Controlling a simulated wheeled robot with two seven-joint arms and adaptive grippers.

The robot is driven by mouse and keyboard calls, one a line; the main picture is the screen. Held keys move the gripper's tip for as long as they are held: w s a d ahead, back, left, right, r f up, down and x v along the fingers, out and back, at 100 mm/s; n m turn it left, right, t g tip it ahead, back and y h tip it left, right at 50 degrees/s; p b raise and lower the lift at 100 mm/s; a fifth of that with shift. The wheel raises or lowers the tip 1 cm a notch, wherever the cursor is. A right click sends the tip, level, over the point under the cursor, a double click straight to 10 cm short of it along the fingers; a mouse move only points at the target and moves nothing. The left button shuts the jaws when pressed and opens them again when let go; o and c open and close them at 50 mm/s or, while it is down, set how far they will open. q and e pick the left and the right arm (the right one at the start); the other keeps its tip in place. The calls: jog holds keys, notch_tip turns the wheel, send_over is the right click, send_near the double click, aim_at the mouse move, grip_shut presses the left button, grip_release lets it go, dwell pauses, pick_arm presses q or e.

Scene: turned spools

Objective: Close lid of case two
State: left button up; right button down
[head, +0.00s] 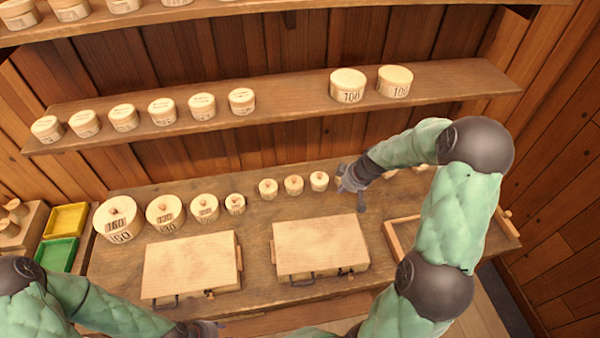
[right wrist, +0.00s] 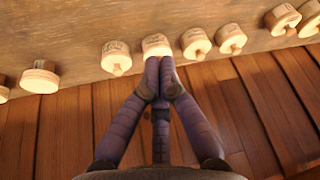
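Two pale wooden cases lie on the workbench, a left case (head: 190,267) and a right case (head: 320,247). Both show flat tops that look closed, with a handle and a dark latch at the front edge. I see no number on either, so I cannot tell which is case two. My right gripper (head: 351,184) is behind the right case's far right corner, near the row of spools. In the right wrist view its fingertips (right wrist: 160,72) meet with nothing visible between them. My left gripper (head: 207,328) is low at the front edge, partly cut off; its fingers are unclear.
Turned wooden spools (head: 165,214) stand along the back of the workbench (head: 255,260). A wall shelf (head: 280,105) holds more lidded pots. Yellow (head: 66,219) and green (head: 57,254) trays sit at left. A wooden frame or tray (head: 393,241) lies at right, partly behind my right arm.

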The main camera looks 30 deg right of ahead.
notch_tip(320, 180, up, 8)
jog(key=p, duration=0.4)
dwell(0.7)
jog(key=shift+f, duration=0.1)
dwell(0.4)
